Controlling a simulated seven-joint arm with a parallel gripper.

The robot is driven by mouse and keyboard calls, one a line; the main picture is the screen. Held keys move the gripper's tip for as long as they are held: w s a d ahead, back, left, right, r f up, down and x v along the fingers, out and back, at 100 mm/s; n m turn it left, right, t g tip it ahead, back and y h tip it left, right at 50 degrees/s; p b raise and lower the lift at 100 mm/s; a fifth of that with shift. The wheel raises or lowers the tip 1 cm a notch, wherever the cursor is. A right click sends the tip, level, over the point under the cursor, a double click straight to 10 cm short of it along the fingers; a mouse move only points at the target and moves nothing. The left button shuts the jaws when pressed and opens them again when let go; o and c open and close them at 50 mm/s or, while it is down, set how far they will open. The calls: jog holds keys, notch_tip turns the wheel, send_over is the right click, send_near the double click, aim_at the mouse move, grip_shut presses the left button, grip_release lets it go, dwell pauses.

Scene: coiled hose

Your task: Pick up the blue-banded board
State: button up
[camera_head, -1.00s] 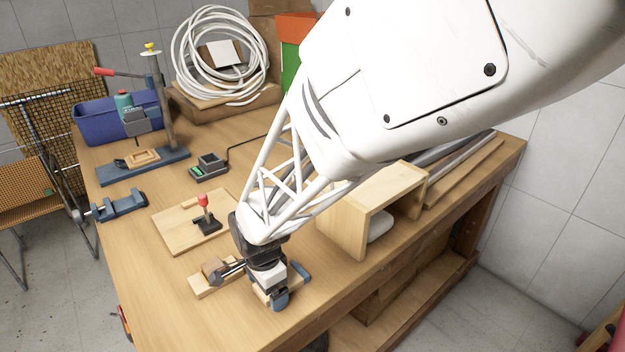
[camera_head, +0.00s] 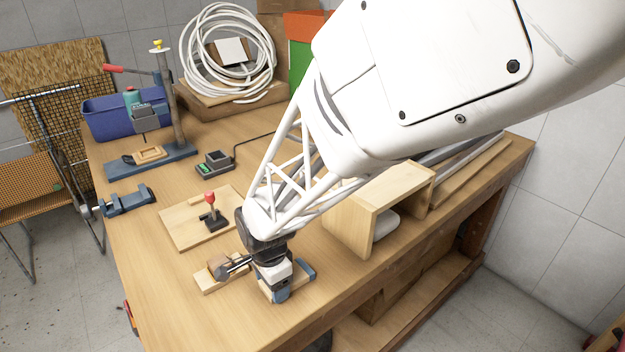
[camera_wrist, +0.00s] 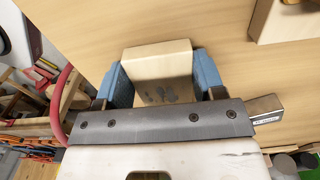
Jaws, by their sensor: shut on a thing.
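My gripper (camera_head: 292,282) is low over the front part of the workbench, its blue fingers pointing down. In the wrist view the gripper (camera_wrist: 163,76) is shut on a pale wooden board (camera_wrist: 156,60), with one blue finger on each side. The board's near face has dark bluish blotches. A clear blue band cannot be told apart from the blue fingers. In the head view the gripper hides most of the held board, and whether it touches the bench cannot be told.
A small wooden piece (camera_head: 208,282) lies close left of the gripper. A flat board with a red-handled clamp (camera_head: 210,198) is behind it. An open wooden box (camera_head: 350,222) stands to the right. A blue vise (camera_head: 128,200) and coiled hose (camera_head: 190,58) are farther off. The front left bench is clear.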

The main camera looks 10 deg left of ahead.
jog(key=shift+r, duration=0.6)
notch_tip(320, 180, up, 2)
jog(key=shift+r, duration=0.15)
jog(key=s+d+r, duration=0.1)
jog(key=s+d, duration=0.8)
jog(key=s, duration=0.4)
jog(key=shift+d, duration=0.25)
